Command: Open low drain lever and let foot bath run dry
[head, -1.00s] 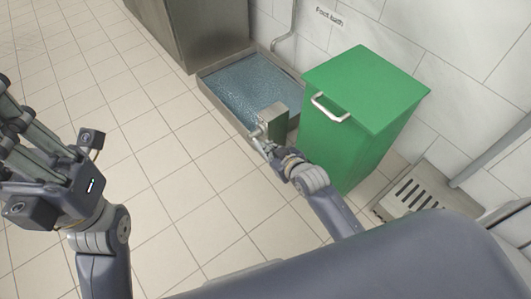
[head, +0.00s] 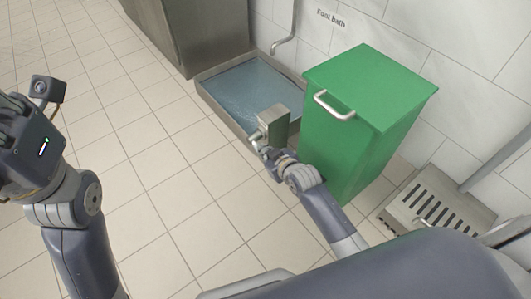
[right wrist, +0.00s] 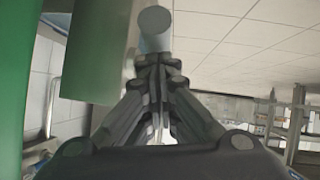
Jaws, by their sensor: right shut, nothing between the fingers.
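The foot bath (head: 213,109) is a shallow metal tray on the floor at the upper middle of the head view. Bluish water (head: 250,83) covers its bottom; its depth is hard to tell. A metal drain box (head: 272,121) stands at its near corner. The drain lever (head: 257,134) is small and grey there; whether it is open is unclear. My right gripper (head: 262,148) is shut and empty right at the lever. In the right wrist view, a round bar end (right wrist: 155,20) shows just beyond the shut fingertips (right wrist: 158,62). My left gripper's fingertips are cut off at the left edge.
A tall green bin (head: 352,125) with a white handle stands right of the bath, close to my right arm. A slotted metal grate (head: 437,207) lies at the lower right. A steel cabinet (head: 205,38) stands behind the bath. The tiled floor to the left is clear.

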